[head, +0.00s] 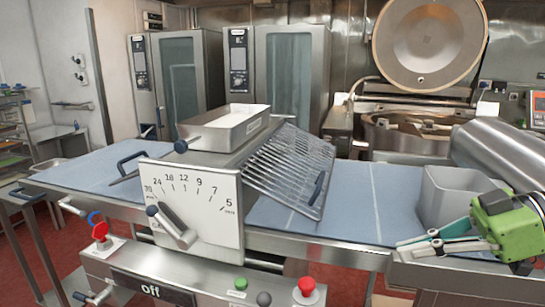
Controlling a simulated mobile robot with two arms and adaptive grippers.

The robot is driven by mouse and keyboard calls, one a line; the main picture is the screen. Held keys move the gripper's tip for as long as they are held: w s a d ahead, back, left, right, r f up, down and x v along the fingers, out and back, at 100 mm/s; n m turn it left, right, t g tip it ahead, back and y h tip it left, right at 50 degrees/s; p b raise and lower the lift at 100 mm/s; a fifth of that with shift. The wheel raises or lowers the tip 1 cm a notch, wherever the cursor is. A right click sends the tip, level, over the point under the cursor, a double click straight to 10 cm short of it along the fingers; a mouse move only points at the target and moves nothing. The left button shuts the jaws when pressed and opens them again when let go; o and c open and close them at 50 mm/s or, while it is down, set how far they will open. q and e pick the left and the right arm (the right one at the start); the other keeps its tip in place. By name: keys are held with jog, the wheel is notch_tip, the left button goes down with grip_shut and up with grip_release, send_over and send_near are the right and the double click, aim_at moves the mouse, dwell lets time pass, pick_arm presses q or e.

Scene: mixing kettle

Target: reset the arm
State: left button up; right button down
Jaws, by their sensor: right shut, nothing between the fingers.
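My right gripper (410,247) comes in from the right edge, with a green body and two slim fingers pointing left. Its fingers are shut and hold nothing. It is in front of a grey open container (435,197) at the right end of the worktable; I cannot tell whether they touch. My left gripper is not in view. The mixing kettle (400,142) stands at the back right, with its round lid (425,45) raised.
A dough sheeter (198,200) with a dial, a tilted wire guard (290,170) and a metal tray (224,126) fills the middle. Its blue belt (365,205) runs both ways. A red button (307,285) sits in front. Steel ovens (290,75) stand behind. Red floor shows at lower left.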

jog(key=s+a+f+m+h, duration=0.1)
jog(key=a+f+m+h, duration=0.15)
jog(key=f, duration=1.25)
jog(key=s+a+f+m+h, duration=0.2)
jog(key=a+f, duration=0.2)
jog(key=f, duration=1.2)
jog(key=s+d+f+m+h, duration=0.25)
jog(key=s+f+m, duration=0.2)
jog(key=s, duration=0.35)
jog(key=s+d+f+m+h, duration=0.1)
jog(key=s+f+m+h, duration=0.4)
jog(key=s, duration=0.4)
notch_tip(320, 180, down, 28)
jog(key=s+n+g, duration=0.1)
jog(key=n, duration=0.1)
jog(key=s+d+f+g, duration=0.1)
jog(key=s+d+f, duration=0.2)
jog(key=s+f, duration=1.2)
jog(key=shift+s+d+f+g, duration=0.2)
jog(key=shift+s+f+g, duration=0.1)
jog(key=shift+s, duration=0.65)
